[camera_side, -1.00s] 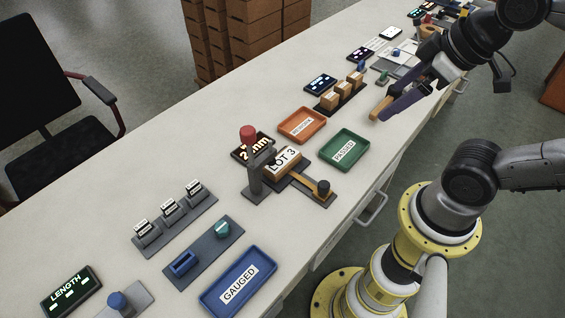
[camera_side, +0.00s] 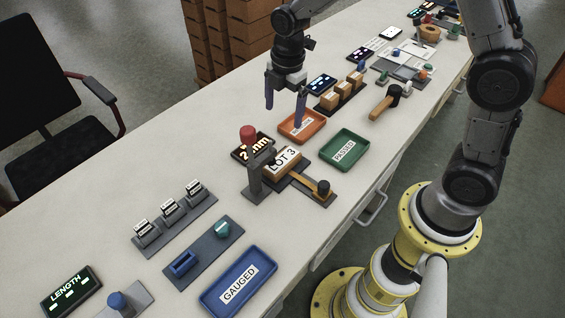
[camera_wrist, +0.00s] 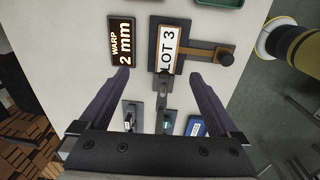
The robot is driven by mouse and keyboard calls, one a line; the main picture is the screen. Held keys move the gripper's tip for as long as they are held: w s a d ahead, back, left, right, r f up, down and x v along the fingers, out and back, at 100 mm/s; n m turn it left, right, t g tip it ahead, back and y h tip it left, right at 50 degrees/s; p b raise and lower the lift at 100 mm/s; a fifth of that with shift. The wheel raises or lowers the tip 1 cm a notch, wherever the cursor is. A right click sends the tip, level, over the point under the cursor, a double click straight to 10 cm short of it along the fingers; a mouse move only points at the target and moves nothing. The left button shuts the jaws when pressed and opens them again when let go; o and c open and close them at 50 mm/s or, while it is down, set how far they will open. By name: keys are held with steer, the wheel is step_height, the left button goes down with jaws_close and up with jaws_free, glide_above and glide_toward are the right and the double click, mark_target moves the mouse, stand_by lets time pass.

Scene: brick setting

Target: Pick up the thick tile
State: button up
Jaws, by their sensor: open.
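A thick tan tile with a white "LOT 3" label (camera_side: 283,163) lies on a dark gauge stand (camera_side: 255,184) with a red knob in the middle of the table. In the wrist view the tile (camera_wrist: 167,50) lies beyond the fingertips, slightly right of centre. My gripper (camera_side: 285,115) is open and empty. It hangs above the table, by the orange tray in the side view, and is apart from the tile. Its two purple fingers also show in the wrist view (camera_wrist: 158,74). The stand's post and knob partly cover the display behind them.
An orange tray (camera_side: 301,134) and green "PASSED" tray (camera_side: 344,157) lie near the stand. A tan lever (camera_side: 306,183) with a black knob sticks out beside the tile. A display (camera_wrist: 122,43) reads "WARP 2 mm". A blue "GAUGED" tray (camera_side: 210,298) lies at the front.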

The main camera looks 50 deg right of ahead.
glide_above(284, 158)
steer(key=shift+g, duration=0.4)
step_height(284, 158, down, 11)
steer(key=shift+s+r, duration=0.1)
steer(key=shift+r, duration=0.05)
steer(key=shift+f, duration=2.95)
jaws_close()
steer(key=shift+r, duration=0.1)
